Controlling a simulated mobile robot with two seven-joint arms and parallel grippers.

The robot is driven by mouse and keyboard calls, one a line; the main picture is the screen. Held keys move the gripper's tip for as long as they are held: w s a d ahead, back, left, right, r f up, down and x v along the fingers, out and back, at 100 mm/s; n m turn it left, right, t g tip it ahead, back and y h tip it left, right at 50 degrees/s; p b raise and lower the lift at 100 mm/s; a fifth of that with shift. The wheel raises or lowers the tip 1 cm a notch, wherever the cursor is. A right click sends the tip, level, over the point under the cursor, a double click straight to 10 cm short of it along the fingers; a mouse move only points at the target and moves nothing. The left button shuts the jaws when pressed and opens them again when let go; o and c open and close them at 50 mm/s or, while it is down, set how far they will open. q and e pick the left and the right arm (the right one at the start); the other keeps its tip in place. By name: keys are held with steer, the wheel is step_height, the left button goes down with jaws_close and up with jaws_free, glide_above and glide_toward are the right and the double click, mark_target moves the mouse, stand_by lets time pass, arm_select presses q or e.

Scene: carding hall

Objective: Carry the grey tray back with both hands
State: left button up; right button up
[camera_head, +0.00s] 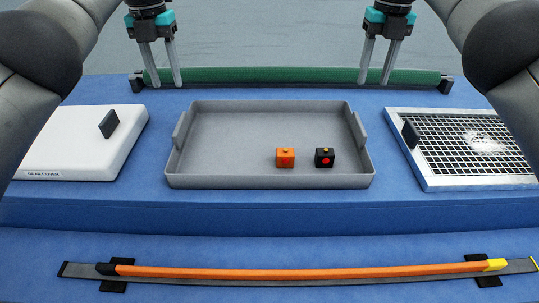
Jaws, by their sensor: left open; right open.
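The grey tray (230,182) sits in the middle of the blue surface, with a raised handle at its left and right ends. An orange cube (285,158) and a black cube (324,158) with a red dot are inside it, right of centre. My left gripper (166,84) is open and empty, beyond the tray's far left corner, its fingers in front of the green bar. My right gripper (375,82) is open and empty, beyond the tray's far right corner, by the green bar. Neither gripper appears to touch the tray.
A green bar (270,75) runs along the back. A white gear cover (75,150) with a black handle lies left of the tray. A framed mesh (470,150) with white fluff lies to the right. A long orange rod (300,273) lies across the front on black supports.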

mark_target(179, 123)
arm_select(q)
step_height(179, 123, down, 13)
steer(key=b, duration=1.2)
steer(key=shift+r, duration=0.15)
arm_select(e)
step_height(179, 123, down, 13)
steer(key=shift+r, duration=0.15)
arm_select(q)
steer(key=shift+r, duration=0.15)
arm_select(e)
steer(key=shift+r, duration=0.15)
